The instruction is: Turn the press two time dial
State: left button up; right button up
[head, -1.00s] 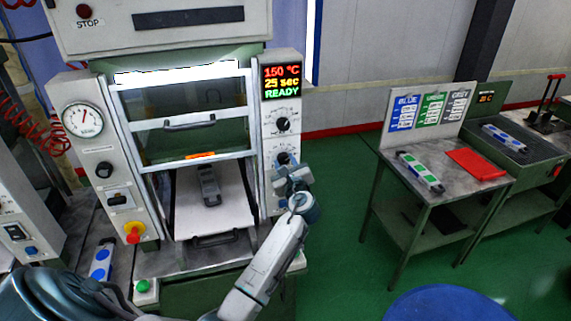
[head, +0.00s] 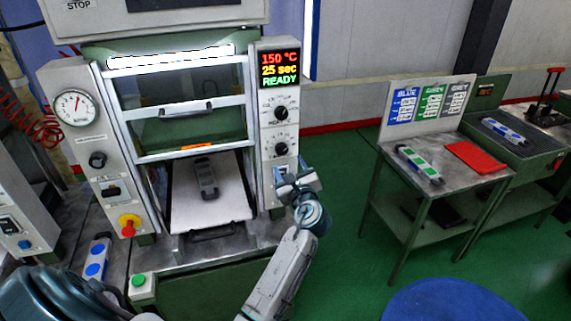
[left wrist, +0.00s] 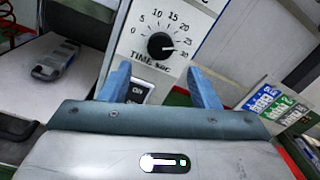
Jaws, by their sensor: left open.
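The press (head: 140,150) stands at the left in the head view. Its right panel has a display (head: 279,69) reading 150 °C, 25 sec, READY. Below it are an upper black dial (head: 281,113) and a lower black dial (head: 281,149). In the left wrist view the dial marked TIME sec (left wrist: 161,45) has its pointer at the right, between 25 and 30. My left gripper (head: 297,178) is open and empty, just below the lower dial. In the wrist view its blue fingers (left wrist: 161,85) stand apart, below and either side of the dial, not touching it. My right gripper is out of view.
A grey mould (head: 207,178) lies on the press's white plate (head: 185,210). A switch (left wrist: 138,90) sits below the time dial. At right are a side table (head: 440,195) with a green-marked strip (head: 419,164) and a red plate (head: 476,157). Green floor between is clear.

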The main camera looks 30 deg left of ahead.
pick_arm(q)
jog(key=b+v, duration=0.1)
jog(key=v, duration=0.3)
dwell(0.4)
